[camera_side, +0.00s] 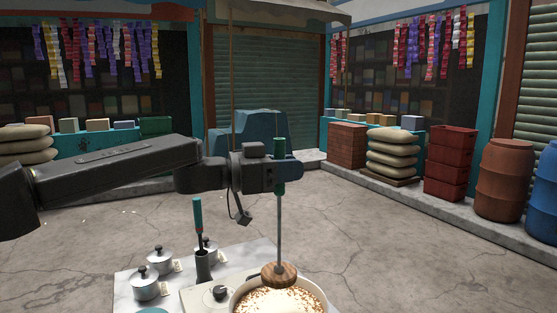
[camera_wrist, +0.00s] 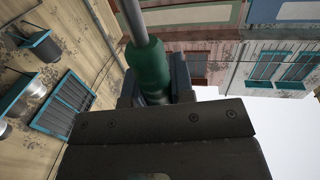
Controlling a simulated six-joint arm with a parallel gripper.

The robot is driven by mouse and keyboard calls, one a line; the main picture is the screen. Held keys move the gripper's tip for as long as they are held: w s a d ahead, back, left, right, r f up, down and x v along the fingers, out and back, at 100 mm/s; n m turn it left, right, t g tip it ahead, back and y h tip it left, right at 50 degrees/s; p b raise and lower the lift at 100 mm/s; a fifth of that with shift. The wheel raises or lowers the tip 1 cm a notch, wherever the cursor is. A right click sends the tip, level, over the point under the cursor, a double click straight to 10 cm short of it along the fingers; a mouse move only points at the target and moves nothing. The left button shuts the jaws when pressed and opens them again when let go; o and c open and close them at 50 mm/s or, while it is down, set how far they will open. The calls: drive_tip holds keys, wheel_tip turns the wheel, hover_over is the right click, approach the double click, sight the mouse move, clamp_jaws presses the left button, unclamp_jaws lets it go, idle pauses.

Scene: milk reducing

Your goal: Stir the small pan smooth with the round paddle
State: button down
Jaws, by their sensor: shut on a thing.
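My gripper (camera_side: 279,176) is shut on the green handle of the round paddle (camera_side: 279,226), which hangs upright with its grey shaft pointing down. The paddle's round wooden head (camera_side: 279,274) is at the far rim of the small pan (camera_side: 236,300), over or touching the pale, brown-speckled contents (camera_side: 285,301). I cannot tell how deep the head sits. The pan is cut off by the bottom edge of the side view. In the wrist view the green handle (camera_wrist: 150,68) sits between the jaws, and the pan is not seen there.
The pan stands by a pale unit with a dark knob (camera_side: 220,293). To its left are a dark holder (camera_side: 203,265) with a teal-handled tool (camera_side: 198,217) and several lidded metal pots (camera_side: 145,286) on a white surface (camera_side: 125,280). The floor beyond is clear.

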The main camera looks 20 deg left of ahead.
wheel_tip(320, 180, down, 11)
idle(1.0)
drive_tip(key=shift+r, duration=0.1)
idle(0.4)
drive_tip(key=shift+a, duration=0.1)
idle(0.3)
